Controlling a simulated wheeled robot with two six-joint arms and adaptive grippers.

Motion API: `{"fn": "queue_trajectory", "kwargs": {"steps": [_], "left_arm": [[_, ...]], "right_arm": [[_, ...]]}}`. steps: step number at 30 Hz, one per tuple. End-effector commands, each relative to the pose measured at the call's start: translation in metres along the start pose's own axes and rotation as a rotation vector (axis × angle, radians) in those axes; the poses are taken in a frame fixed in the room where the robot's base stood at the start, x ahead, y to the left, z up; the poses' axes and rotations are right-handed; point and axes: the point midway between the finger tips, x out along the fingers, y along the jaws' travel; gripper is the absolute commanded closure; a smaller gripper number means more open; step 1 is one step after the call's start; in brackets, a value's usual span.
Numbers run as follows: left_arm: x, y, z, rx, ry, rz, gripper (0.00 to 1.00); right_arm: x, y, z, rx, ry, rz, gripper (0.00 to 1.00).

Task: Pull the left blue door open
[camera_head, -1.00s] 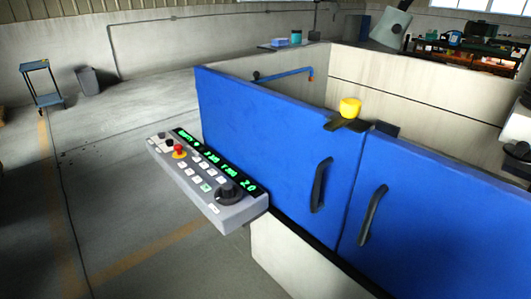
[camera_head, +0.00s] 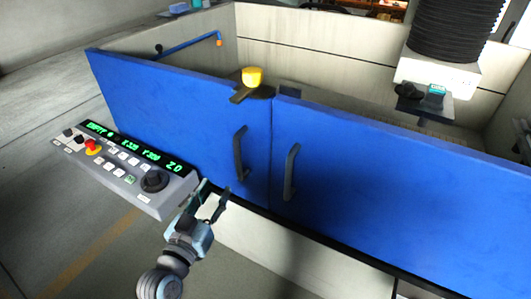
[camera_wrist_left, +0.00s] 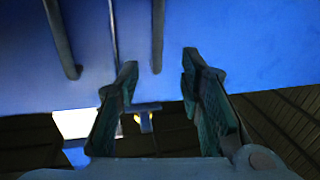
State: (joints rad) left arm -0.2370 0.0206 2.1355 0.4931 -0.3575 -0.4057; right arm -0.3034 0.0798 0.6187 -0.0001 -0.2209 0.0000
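The left blue door (camera_head: 180,110) is closed, its right edge against the right blue door (camera_head: 400,190) at a narrow seam. Its black upright handle (camera_head: 239,153) is near that seam, beside the right door's handle (camera_head: 290,172). My left gripper (camera_head: 214,192) is open and empty, below and left of the left door's handle and apart from it. The left wrist view looks upside down, with the open fingers (camera_wrist_left: 160,65) before the blue doors and the left door's handle (camera_wrist_left: 158,35) beyond them. My right gripper is in neither view.
A grey control panel (camera_head: 125,170) with buttons and a dark knob juts out close to my left gripper. A yellow lamp (camera_head: 252,76) sits on top near the seam. A black ribbed column (camera_head: 455,35) stands behind the doors. Floor at lower left is clear.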

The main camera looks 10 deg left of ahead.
Motion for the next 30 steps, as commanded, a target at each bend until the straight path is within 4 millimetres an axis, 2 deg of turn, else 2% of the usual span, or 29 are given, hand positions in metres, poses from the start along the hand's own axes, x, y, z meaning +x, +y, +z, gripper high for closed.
{"fn": "queue_trajectory", "kwargs": {"steps": [5,8,15,18,24,30], "left_arm": [[0.014,0.003,0.001,0.043,-0.003,0.010,0.65],[0.036,0.005,0.000,0.039,-0.002,0.013,0.65],[0.106,0.005,0.002,0.040,-0.005,0.013,0.65],[0.126,0.005,0.003,0.041,-0.005,0.012,0.65],[0.145,0.005,0.003,0.040,-0.007,0.010,0.65],[0.146,0.004,0.003,0.041,-0.007,0.009,0.65]], "right_arm": [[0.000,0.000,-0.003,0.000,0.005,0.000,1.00],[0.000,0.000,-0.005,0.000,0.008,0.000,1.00],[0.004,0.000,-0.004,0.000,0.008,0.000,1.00],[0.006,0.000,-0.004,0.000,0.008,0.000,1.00],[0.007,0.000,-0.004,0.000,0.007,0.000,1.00],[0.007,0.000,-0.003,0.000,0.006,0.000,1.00]]}}
